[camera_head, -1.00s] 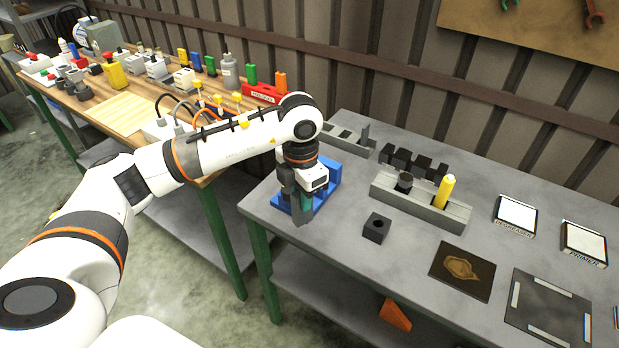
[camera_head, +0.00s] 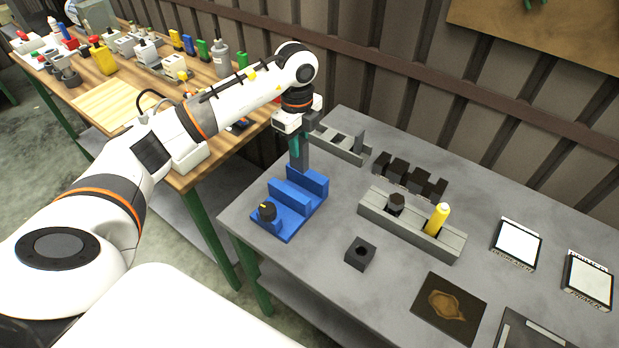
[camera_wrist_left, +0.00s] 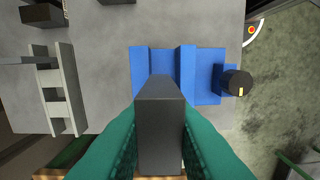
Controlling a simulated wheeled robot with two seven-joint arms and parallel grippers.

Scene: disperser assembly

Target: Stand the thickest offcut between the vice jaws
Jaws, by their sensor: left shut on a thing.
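My left gripper (camera_head: 297,146) is shut on a dark grey upright offcut (camera_head: 303,158). In the left wrist view the offcut (camera_wrist_left: 160,125) is between the green fingers (camera_wrist_left: 160,140). The blue vice (camera_head: 290,208) stands on the near left of the grey bench, with two raised jaws and a black knob (camera_head: 267,211). In the head view the offcut's lower end shows just behind the far jaw; I cannot tell its height. The wrist view shows the gap between the vice jaws (camera_wrist_left: 187,75) empty. A slotted grey rack (camera_head: 345,150) behind holds a thin offcut (camera_head: 359,140). My right gripper is out of view.
A grey holder (camera_head: 410,225) with a yellow marker-like piece (camera_head: 438,217) stands right of the vice. A dark block with a hole (camera_head: 360,253) lies in front of it. Several black blocks (camera_head: 410,172) stand behind. A wooden bench (camera_head: 115,101) is at the left.

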